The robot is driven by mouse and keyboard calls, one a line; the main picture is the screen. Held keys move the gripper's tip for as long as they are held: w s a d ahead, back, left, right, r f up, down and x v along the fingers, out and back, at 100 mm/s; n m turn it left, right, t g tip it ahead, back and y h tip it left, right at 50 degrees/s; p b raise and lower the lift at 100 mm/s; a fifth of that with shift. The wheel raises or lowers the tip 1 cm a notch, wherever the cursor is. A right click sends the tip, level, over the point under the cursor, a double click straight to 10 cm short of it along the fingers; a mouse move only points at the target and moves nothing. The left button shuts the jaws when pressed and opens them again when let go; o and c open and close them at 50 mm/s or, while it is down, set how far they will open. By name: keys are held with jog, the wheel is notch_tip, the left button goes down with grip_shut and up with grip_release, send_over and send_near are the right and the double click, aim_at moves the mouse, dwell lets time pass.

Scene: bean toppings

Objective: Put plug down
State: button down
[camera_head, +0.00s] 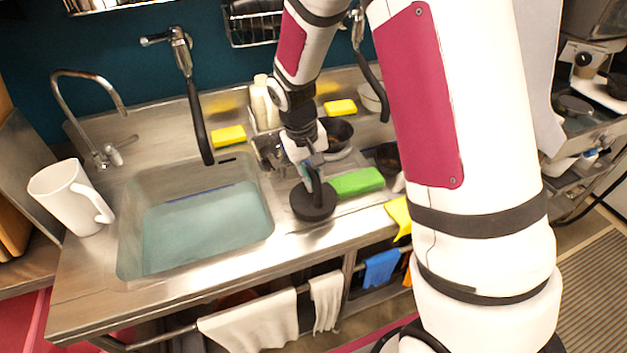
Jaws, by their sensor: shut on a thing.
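The plug (313,204) is a round black disc with an upright stem, in the middle of the view. It is on or just above the steel counter to the right of the sink; I cannot tell if it touches. My gripper (311,175) points down and is shut on the plug's stem. My arm comes in from the right and hides part of the counter behind it. The sink (255,246) holds blue-green water and lies to the left of the plug.
A green sponge (356,182) lies close to the right of the plug. A white mug (70,198) stands left of the sink. Dark bowls (336,134) and a bottle (262,101) stand behind my gripper. Yellow sponges (229,136) lie along the back. Towels (250,325) hang below the front edge.

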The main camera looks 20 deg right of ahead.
jog(key=shift+f, duration=0.95)
jog(key=shift+f, duration=0.1)
jog(key=c, duration=1.5)
grip_release()
